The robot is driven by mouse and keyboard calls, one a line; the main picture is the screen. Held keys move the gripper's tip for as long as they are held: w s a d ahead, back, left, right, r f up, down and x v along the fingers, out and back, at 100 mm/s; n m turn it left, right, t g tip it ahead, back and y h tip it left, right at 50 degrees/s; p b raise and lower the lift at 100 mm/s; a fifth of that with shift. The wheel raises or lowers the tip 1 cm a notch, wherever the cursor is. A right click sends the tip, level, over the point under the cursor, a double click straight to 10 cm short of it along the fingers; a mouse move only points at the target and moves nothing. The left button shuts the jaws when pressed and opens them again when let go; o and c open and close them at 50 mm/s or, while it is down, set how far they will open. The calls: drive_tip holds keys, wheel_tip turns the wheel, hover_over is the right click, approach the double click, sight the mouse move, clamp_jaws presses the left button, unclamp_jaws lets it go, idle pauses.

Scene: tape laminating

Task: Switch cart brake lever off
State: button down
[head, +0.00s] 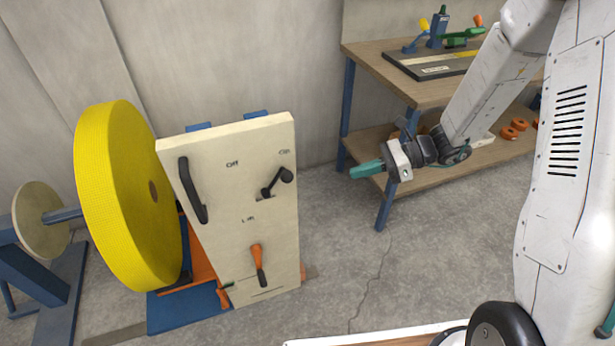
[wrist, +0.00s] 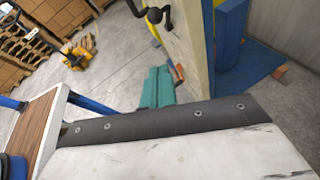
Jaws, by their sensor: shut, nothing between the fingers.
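The cart's cream panel (head: 219,213) stands upright at the left-centre of the head view, with "Off" at its upper middle and what looks like "On" at its upper right. A black lever (head: 278,183) sits in a slot just below the right label, its knob pointing up and right. It also shows at the top of the wrist view (wrist: 153,14). A lever with an orange handle (head: 257,257) is lower on the panel. My gripper (head: 367,169), with teal fingers, is shut and empty, right of the panel and apart from it. The fingers show in the wrist view (wrist: 157,88).
A large yellow roll (head: 127,197) is on the cart's left side, and a black grab handle (head: 191,190) is on the panel. A wooden workbench (head: 373,63) stands behind my gripper. Bare concrete floor lies between panel and bench.

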drive_tip(key=a+r+x, duration=0.1)
drive_tip(key=r+x, duration=0.1)
drive_tip(key=x, duration=1)
drive_tip(key=shift+w+a, duration=0.3)
drive_tip(key=shift+a, duration=0.1)
drive_tip(key=shift+r, duration=0.25)
